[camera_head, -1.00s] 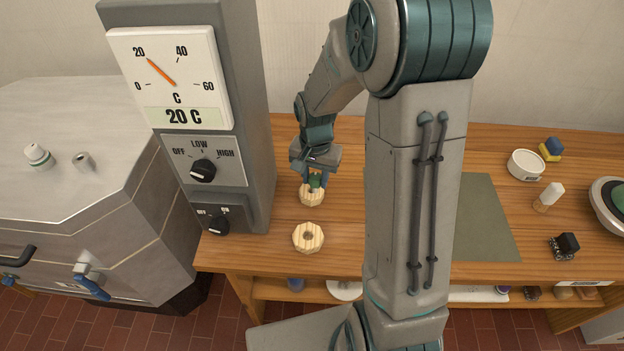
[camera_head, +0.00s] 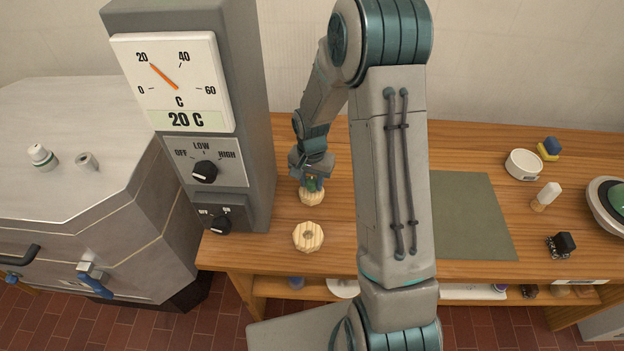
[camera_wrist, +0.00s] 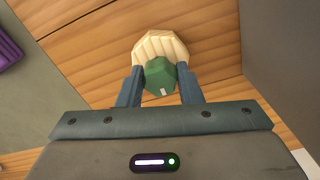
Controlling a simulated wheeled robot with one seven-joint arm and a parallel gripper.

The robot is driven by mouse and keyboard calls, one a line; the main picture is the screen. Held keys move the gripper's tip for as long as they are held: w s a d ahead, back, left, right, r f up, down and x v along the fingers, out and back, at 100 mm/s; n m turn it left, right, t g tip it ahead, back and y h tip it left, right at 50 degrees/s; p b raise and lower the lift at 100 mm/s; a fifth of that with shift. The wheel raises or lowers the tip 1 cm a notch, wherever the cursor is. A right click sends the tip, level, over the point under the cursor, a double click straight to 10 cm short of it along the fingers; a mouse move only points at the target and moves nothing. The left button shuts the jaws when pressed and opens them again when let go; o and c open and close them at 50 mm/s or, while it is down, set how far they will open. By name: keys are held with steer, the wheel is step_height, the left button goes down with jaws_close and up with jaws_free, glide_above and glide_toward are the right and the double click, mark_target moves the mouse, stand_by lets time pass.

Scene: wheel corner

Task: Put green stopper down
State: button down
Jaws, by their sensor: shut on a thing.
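My gripper (camera_head: 311,183) is shut on the green stopper (camera_wrist: 160,76), which shows between the two fingers in the wrist view. In the head view the green stopper (camera_head: 313,184) is small and partly hidden by the fingers. A pale octagonal wooden holder (camera_head: 311,198) is directly below the stopper; it also shows in the wrist view (camera_wrist: 160,44). I cannot tell whether the stopper touches the holder.
A grey control column with a dial (camera_head: 172,80) stands close to the left of my gripper. A grey-green mat (camera_head: 470,215) lies to the right. A white dish (camera_head: 524,165), a blue-and-yellow block (camera_head: 549,149) and a black part (camera_head: 562,243) are farther right.

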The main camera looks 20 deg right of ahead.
mark_target(312, 181)
steer(key=shift+f, duration=0.1)
steer(key=shift+f, duration=0.15)
steer(key=c, duration=1)
jaws_free()
steer(key=shift+r, duration=0.2)
step_height(312, 181, up, 12)
steer(key=shift+s+r+n+t+b, duration=0.1)
steer(key=shift+s+r+n+t, duration=0.4)
steer(key=shift+s+r+n, duration=2)
steer(key=shift+s+r+m+t+b, duration=0.3)
steer(key=shift+s+r, duration=0.85)
steer(key=shift+s, duration=3.45)
steer(key=shift+s+r+n+t+p, duration=0.1)
steer(key=shift+s+r+n+t, duration=0.8)
steer(key=shift+s+r, duration=1.8)
